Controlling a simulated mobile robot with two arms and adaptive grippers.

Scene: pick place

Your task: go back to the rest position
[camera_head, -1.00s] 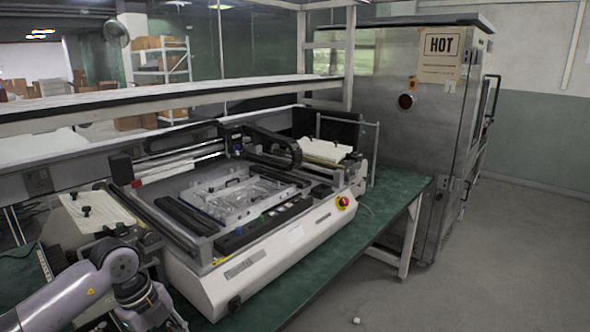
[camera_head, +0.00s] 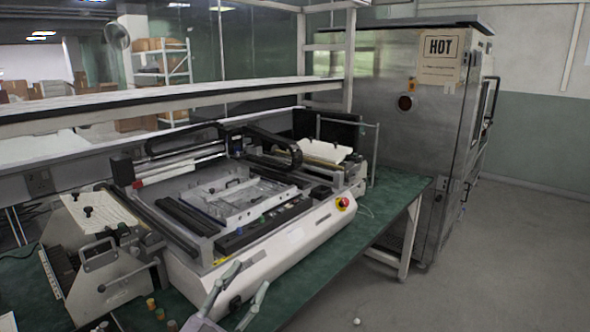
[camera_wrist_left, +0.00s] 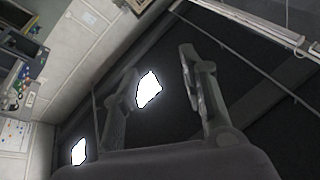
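My left gripper (camera_head: 252,274) shows at the bottom of the head view, in front of the white machine's near side. Its two grey fingers point up and stand apart with nothing between them. In the left wrist view the fingers (camera_wrist_left: 160,62) are also spread and empty, against a dark ceiling with bright light panels. The lower part of the gripper is cut off by the frame edge. My right gripper is in neither view.
A white and grey machine (camera_head: 292,238) with a red stop button (camera_head: 342,202) fills the green table (camera_head: 385,222). Several small coloured caps (camera_head: 160,314) lie at the near left. A steel oven (camera_head: 380,105) marked HOT stands behind. Floor (camera_head: 480,270) at the right is mostly clear.

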